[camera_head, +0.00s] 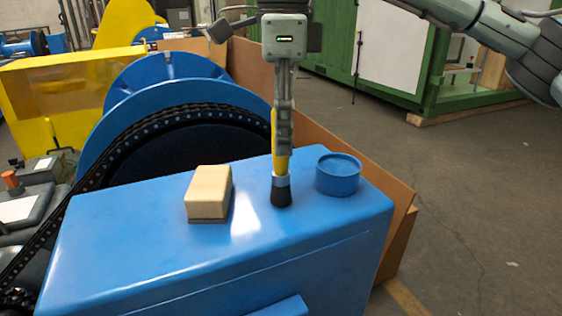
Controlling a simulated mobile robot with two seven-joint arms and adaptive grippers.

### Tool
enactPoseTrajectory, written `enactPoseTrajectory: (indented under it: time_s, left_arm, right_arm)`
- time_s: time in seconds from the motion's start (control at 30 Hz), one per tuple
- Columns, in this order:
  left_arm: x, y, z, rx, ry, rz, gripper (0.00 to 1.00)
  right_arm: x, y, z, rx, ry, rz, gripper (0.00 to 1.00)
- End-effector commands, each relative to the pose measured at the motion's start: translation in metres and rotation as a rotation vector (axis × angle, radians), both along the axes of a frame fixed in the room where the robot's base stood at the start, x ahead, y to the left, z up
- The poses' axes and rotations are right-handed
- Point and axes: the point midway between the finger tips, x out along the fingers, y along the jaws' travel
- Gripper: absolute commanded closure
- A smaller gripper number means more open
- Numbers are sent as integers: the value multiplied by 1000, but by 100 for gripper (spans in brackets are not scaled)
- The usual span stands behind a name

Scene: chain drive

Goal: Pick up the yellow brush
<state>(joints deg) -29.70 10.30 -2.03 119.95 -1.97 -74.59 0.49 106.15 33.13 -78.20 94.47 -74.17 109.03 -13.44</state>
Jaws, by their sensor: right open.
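The yellow brush (281,165) stands upright on the blue housing (130,235), with its grey collar and dark bristles at the bottom. My right gripper (286,140) comes down from above at the brush's handle. Its fingers overlap the upper handle and hide part of it. The gripper is open; I cannot tell whether a finger touches the handle. My left gripper is not in view.
A beige block (208,192) lies left of the brush. A round blue cap (338,174) stands close on its right. A black chain (92,172) runs around the large wheel behind. The front of the housing top is clear.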

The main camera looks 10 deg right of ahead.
Motion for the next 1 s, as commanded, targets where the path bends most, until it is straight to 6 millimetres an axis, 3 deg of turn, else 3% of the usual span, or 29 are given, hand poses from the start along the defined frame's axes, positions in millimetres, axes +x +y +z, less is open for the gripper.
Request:
enactPoseTrajectory:
  time_s: [0.1, 0.37, 0.73, 1.0]
  left_arm:
    - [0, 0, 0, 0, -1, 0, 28]
    - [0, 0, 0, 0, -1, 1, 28]
    - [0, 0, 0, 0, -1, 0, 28]
    - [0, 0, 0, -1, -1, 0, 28]
  right_arm:
    - [-1, 1, -12, 0, 2, 2, 53]
    - [0, 1, -14, 1, 1, 1, 53]
    - [0, 1, -13, 0, 1, 2, 99]
    - [0, 1, -13, 1, 0, 2, 100]
